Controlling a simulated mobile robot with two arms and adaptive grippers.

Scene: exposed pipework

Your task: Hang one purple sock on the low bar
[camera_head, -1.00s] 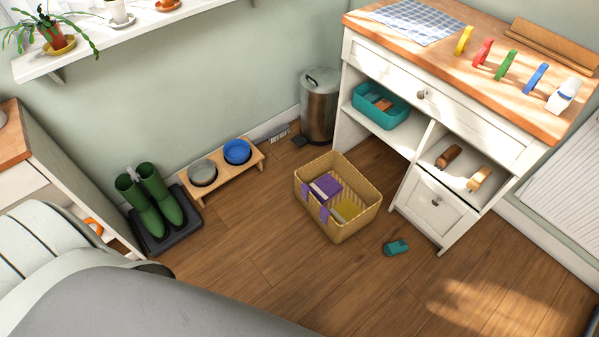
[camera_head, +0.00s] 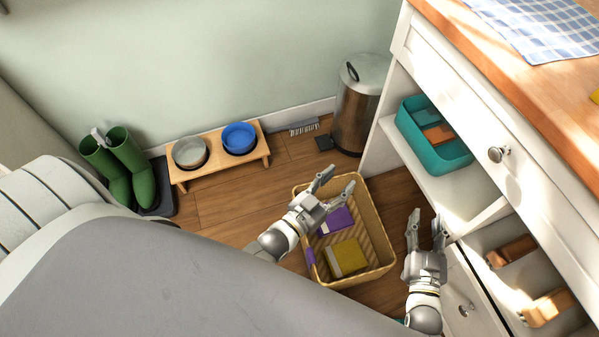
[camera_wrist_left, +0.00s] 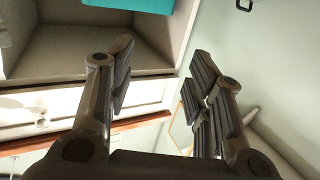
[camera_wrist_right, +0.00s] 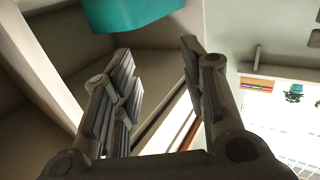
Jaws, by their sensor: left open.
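A purple folded cloth (camera_head: 338,220) lies in a woven basket (camera_head: 372,268) on the floor. More purple cloth (camera_head: 310,257) shows at the basket's left rim. I cannot tell which of these is a sock. My left gripper (camera_head: 338,180) is open and empty, above the back of the basket. My right gripper (camera_head: 427,217) is open and empty, right of the basket and in front of the cabinet. The left wrist view shows the spread fingers (camera_wrist_left: 160,80) with nothing between them; so does the right wrist view (camera_wrist_right: 160,75). No low bar is in view.
A yellow folded cloth (camera_head: 347,258) shares the basket. The white cabinet (camera_head: 440,195) with a teal bin (camera_head: 437,150) stands close right. A metal trash can (camera_head: 358,105), a bowl stand (camera_head: 222,165) and green boots (camera_head: 122,160) line the wall. Wooden floor is free left of the basket.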

